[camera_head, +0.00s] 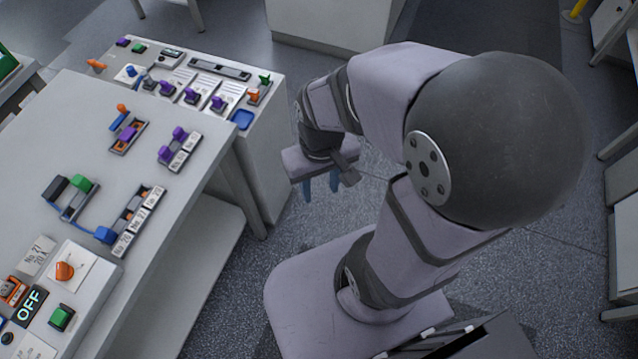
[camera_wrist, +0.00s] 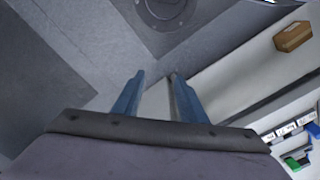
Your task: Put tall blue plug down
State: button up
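My gripper (camera_head: 321,188) hangs over the floor to the right of the tables. In the wrist view its two blue fingers (camera_wrist: 157,85) are apart with nothing between them. A blue plug (camera_head: 104,235) on a blue cable sits at the near end of a labelled socket strip (camera_head: 127,240) on the near table. Another blue plug (camera_head: 131,71) stands on the far bench's panel. I cannot tell which one is the tall blue plug. No blue plug is in the gripper.
The near table (camera_head: 195,190) also bears a purple plug pair (camera_head: 180,145), an orange-and-purple module (camera_head: 128,135) and a box with an OFF display (camera_head: 31,304). The far bench holds several purple plugs (camera_head: 191,96) and a blue tray (camera_head: 242,119). Open floor surrounds my gripper.

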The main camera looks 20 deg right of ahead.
aim_at(104, 233)
jog(key=shift+a, duration=0.1)
jog(key=shift+c, duration=0.5)
jog(key=w+a+f+n+t+y+b, duration=0.1)
jog(key=w+a+f+n+t+b, duration=0.2)
jog(key=w+a, duration=0.4)
jog(key=w+a+f+n+t+y+b, duration=0.25)
jog(key=w+a, duration=0.25)
jog(key=a, duration=0.5)
jog(key=s+a+r+n+y+b, duration=0.1)
jog(key=a+n+y, duration=0.1)
jog(key=a, duration=0.6)
jog(key=s+a+r+n+t+y+b, duration=0.1)
jog(key=s+a+y+b, duration=0.1)
jog(key=a, duration=0.6)
jog(key=s+a+r+n+y+b, duration=0.1)
jog(key=a+n+y+b, duration=0.1)
jog(key=a, duration=0.6)
jog(key=shift+s+a+n+t+y, duration=0.35)
jog(key=shift+y, duration=0.2)
jog(key=shift+p+x, duration=0.55)
jog(key=shift+x, duration=2.8)
jog(key=shift+p+x, duration=0.95)
jog(key=shift+x, duration=1.65)
